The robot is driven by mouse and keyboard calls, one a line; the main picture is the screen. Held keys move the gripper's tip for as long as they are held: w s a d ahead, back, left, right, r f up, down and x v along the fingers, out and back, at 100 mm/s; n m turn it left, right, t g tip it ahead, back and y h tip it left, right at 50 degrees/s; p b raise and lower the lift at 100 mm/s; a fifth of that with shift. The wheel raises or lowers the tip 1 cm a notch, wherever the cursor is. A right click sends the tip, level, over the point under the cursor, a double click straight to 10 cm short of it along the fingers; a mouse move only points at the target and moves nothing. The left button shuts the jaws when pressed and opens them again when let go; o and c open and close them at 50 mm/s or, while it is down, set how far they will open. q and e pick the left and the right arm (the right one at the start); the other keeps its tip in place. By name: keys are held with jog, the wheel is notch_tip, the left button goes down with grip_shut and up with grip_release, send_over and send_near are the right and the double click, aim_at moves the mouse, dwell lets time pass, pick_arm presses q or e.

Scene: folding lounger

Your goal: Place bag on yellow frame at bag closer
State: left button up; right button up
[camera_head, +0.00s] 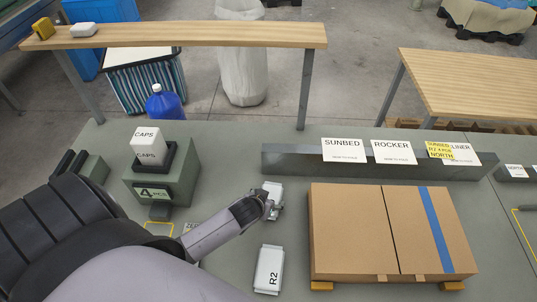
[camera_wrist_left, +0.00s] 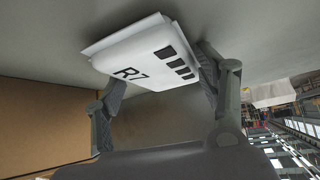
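A white bag marked R7 (camera_wrist_left: 140,52) sits between the two fingers of my left gripper (camera_head: 268,202); the fingers touch its sides in the left wrist view (camera_wrist_left: 158,82). In the head view the white bag (camera_head: 273,189) shows at the fingertips, over the table left of the carton. A yellow frame outline (camera_head: 160,223) lies on the table in front of the grey-green block labelled "4 PCS" (camera_head: 180,190), mostly hidden by my left arm. I cannot tell whether that block is the bag closer. My right gripper is not in view.
A second white bag marked R2 (camera_head: 269,270) lies on the table (camera_head: 235,150) beside the large brown carton (camera_head: 350,230). White CAPS boxes (camera_head: 150,145) sit on the block. A grey rail (camera_head: 285,160) carries SUNBED and ROCKER cards. Another yellow outline (camera_head: 523,235) shows at the right edge.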

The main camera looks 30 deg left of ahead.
pick_arm(q)
jog(key=shift+f, duration=0.1)
jog(key=c, duration=0.6)
jog(key=shift+c, duration=0.2)
jog(key=shift+r, duration=0.2)
jog(key=shift+c, duration=1)
notch_tip(320, 180, up, 20)
jog(key=b, duration=0.1)
jog(key=d+r+m+b, duration=0.1)
jog(key=d+r+b, duration=0.1)
jog(key=d+b, duration=0.2)
jog(key=d+r+h+b, duration=0.1)
jog(key=d+r+b, duration=0.1)
jog(key=d+b, duration=0.2)
jog(key=shift+s+d+r+m, duration=0.15)
jog(key=shift+d+r+m, duration=0.2)
jog(key=shift+d, duration=0.35)
jog(key=shift+f, duration=0.1)
